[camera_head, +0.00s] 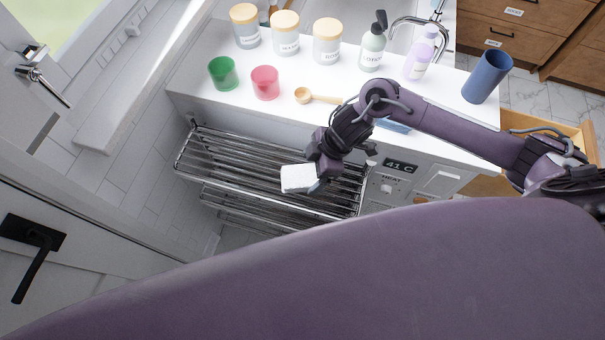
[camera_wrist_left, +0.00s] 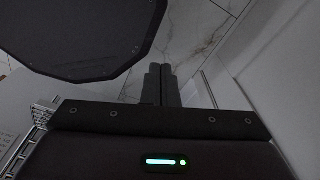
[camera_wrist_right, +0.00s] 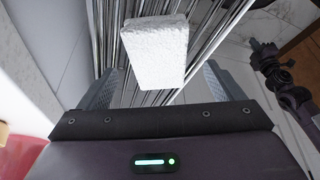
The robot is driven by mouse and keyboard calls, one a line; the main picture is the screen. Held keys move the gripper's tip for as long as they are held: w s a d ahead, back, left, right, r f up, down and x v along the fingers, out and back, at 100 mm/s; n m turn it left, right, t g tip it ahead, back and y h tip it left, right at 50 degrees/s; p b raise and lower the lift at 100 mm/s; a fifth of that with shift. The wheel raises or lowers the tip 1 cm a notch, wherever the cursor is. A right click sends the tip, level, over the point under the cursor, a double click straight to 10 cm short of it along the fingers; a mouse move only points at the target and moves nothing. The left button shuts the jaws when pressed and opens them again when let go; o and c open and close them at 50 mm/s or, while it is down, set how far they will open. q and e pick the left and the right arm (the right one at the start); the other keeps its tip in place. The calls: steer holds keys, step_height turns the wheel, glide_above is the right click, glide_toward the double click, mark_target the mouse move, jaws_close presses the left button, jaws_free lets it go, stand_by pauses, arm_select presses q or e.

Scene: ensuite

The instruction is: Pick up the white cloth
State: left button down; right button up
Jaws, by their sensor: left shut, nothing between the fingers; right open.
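The white cloth (camera_head: 299,178) is a folded white block on the metal rack below the counter. In the right wrist view the cloth (camera_wrist_right: 156,52) lies ahead of my right gripper (camera_wrist_right: 160,88), roughly centred between its spread fingers. My right gripper (camera_head: 322,176) is open, close beside the cloth in the head view; I cannot tell whether a finger touches it. My left gripper (camera_wrist_left: 161,84) is shut and empty in its wrist view, above a marble-tiled floor, away from the cloth. It does not show in the head view.
The chrome rack (camera_head: 240,165) has several bars under the white counter (camera_head: 200,90). On the counter stand a green cup (camera_head: 223,73), a pink cup (camera_head: 265,83), several jars, a wooden spoon (camera_head: 318,97), bottles and a blue cup (camera_head: 487,77). A control panel (camera_head: 400,166) sits right of the rack.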

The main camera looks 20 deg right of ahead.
mark_target(306, 175)
steer(key=x, duration=0.3)
steer(key=shift+f, duration=0.2)
steer(key=shift+a+f, duration=0.1)
steer(key=c, duration=1.2)
arm_select(q)
steer(key=shift+w+r, duration=0.4)
steer(key=shift+w, duration=0.4)
arm_select(e)
steer(key=shift+o, duration=0.2)
steer(key=shift+w, duration=0.1)
